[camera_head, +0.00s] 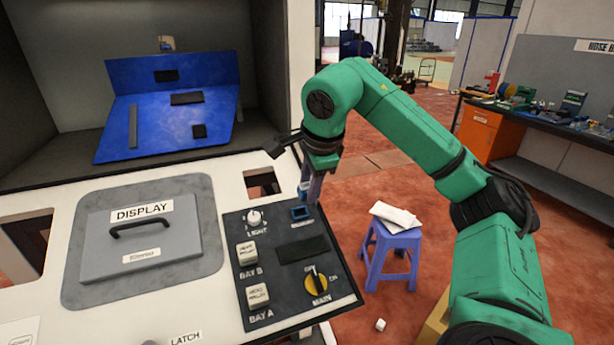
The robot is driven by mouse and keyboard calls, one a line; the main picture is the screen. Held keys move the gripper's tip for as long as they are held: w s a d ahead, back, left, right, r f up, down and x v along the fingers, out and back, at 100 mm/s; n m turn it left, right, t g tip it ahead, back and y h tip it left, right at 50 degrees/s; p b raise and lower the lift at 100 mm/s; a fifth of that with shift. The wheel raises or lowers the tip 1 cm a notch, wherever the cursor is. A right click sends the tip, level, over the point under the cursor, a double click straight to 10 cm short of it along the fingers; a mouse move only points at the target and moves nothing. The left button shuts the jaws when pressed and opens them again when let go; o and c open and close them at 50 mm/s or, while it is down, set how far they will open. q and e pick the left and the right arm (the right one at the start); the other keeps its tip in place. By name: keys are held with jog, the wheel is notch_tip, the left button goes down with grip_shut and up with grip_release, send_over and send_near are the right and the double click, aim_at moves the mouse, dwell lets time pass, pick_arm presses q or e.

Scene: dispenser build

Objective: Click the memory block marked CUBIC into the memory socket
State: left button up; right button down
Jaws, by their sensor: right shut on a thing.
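My right gripper (307,196) points down at the top right of the dark control panel. It is shut on a small block, mostly hidden by the fingers; I cannot read any CUBIC marking on it. Just below and slightly left of the fingertips is a small blue-framed square (300,213) on the panel, with a label too small to read, which looks like the memory socket. The block appears above or at this square; I cannot tell whether they touch. My left gripper is not in view.
The dark panel (262,272) also carries a LIGHT knob (254,218), BAY A and BAY B buttons, and a yellow MAIN switch (317,283). A grey DISPLAY cover (140,240) lies left. A blue stool (393,250) stands right, and a small white cube (380,325) lies on the floor.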

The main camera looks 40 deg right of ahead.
jog(key=x, duration=0.2)
jog(key=b+x, duration=0.1)
jog(key=x, duration=0.1)
jog(key=shift+w+d+r, duration=0.2)
jog(key=shift+w, duration=0.05)
jog(key=w+f+b, duration=0.1)
jog(key=w+f, duration=0.1)
jog(key=shift+d+f+b, duration=0.25)
jog(key=shift+d+b, duration=0.1)
jog(key=shift+b, duration=0.05)
jog(key=shift+f, duration=0.25)
jog(key=shift+a+f, duration=0.1)
jog(key=shift+f, duration=0.15)
jog(key=shift+s+f+b, duration=0.15)
jog(key=shift+b, duration=0.2)
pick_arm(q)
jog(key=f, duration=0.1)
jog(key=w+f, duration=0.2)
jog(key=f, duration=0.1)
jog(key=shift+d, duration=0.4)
pick_arm(e)
jog(key=shift+w+f, duration=0.1)
jog(key=shift+w, duration=0.15)
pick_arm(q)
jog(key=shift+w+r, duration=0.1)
pick_arm(e)
jog(key=shift+s+a, duration=0.1)
jog(key=shift+a, duration=0.05)
